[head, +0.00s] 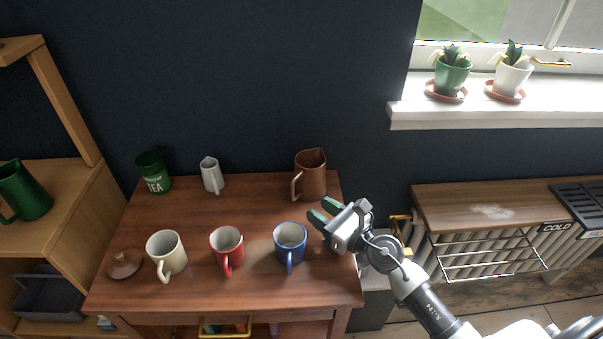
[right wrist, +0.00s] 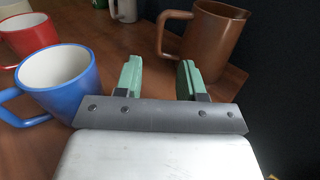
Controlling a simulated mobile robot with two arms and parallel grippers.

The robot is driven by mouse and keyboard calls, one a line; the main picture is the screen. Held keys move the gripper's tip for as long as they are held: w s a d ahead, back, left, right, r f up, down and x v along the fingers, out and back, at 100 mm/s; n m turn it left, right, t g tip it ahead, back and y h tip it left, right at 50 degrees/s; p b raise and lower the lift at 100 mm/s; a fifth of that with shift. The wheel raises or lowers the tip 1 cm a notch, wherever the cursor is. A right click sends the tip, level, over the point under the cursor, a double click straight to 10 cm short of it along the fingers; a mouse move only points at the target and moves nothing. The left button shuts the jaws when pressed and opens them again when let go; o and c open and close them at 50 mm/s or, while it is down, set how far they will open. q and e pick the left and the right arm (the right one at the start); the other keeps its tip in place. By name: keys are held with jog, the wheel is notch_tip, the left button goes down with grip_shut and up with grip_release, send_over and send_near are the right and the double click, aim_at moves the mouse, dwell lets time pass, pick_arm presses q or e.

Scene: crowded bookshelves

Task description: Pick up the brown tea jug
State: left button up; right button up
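The brown jug (head: 311,176) stands upright at the back right of the wooden table, its handle toward the left. It also shows in the right wrist view (right wrist: 212,42), beyond my fingertips. My right gripper (head: 321,212) is in front of the jug, between it and the blue mug, with its green-tipped fingers apart. In the right wrist view the gap between the fingers (right wrist: 160,78) is empty, and the jug is ahead, apart from them. My left gripper does not show.
The blue mug (head: 290,241) stands close to my right gripper. A red mug (head: 227,247), a cream mug (head: 166,254), a brown lid (head: 124,263), a white jug (head: 212,175) and a green tea tin (head: 153,172) share the table (head: 205,205). A dark wall is behind.

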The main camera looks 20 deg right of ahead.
aim_at(294, 196)
jog(key=shift+x, duration=1.8)
jog(key=shift+w+a, duration=0.15)
jog(key=shift+w, duration=0.1)
jog(key=x, duration=0.2)
jog(key=f+x, duration=0.1)
jog(key=x, duration=0.1)
jog(key=shift+a+b, duration=0.1)
jog(key=shift+b, duration=0.2)
jog(key=shift+w+a, duration=0.2)
jog(key=shift+w, duration=0.25)
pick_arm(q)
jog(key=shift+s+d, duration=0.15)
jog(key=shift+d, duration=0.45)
pick_arm(e)
jog(key=shift+s, duration=0.1)
grip_shut()
